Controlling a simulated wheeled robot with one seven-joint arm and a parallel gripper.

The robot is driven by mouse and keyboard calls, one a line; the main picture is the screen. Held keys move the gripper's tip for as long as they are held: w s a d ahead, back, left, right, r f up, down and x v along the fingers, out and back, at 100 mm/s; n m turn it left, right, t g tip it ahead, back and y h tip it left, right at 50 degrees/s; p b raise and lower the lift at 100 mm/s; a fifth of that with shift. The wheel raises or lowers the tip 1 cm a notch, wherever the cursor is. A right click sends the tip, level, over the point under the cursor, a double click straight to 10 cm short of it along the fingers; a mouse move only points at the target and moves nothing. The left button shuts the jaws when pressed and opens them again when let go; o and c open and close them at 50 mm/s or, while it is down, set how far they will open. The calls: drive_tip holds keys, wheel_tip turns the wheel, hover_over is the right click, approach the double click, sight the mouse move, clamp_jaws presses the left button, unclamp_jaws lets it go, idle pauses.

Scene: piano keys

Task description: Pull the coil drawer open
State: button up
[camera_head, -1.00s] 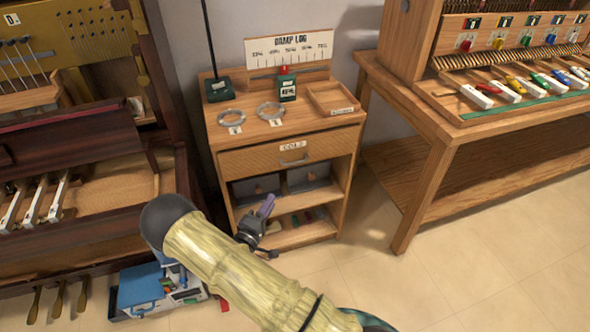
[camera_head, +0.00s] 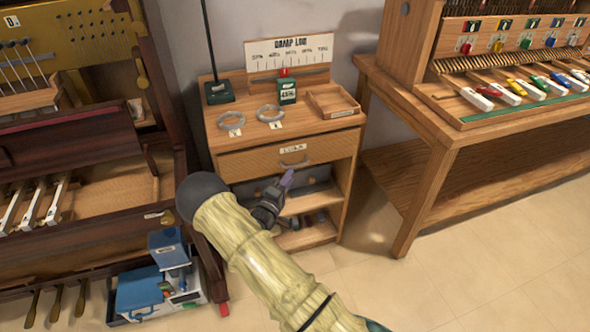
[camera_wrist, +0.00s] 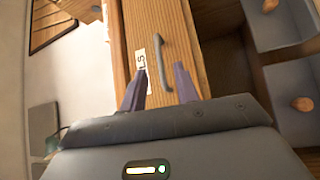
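The coil drawer (camera_head: 262,160) is a shut wooden front with a paper label and a grey bar handle (camera_head: 294,162), under the top of a small wooden cabinet. In the wrist view the drawer front (camera_wrist: 155,20) runs up the picture, and the handle (camera_wrist: 162,62) lies between the lines of the two fingers. My gripper (camera_head: 287,178) is just below and in front of the handle. In the wrist view my gripper (camera_wrist: 160,85) has its two purple fingers apart and nothing gripped. I cannot tell whether a finger touches the handle.
Two wire coils (camera_head: 270,113), a green meter (camera_head: 287,91) and a shallow wooden tray (camera_head: 333,101) sit on the cabinet top. Open shelves with grey bins (camera_wrist: 280,25) lie below the drawer. A wooden bench (camera_head: 425,130) stands right, a dark piano case (camera_head: 90,250) left. Floor is clear at right.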

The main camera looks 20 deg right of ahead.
sight(295, 168)
drive_tip(key=x, duration=0.5)
drive_tip(key=shift+w+d, duration=0.15)
clamp_jaws()
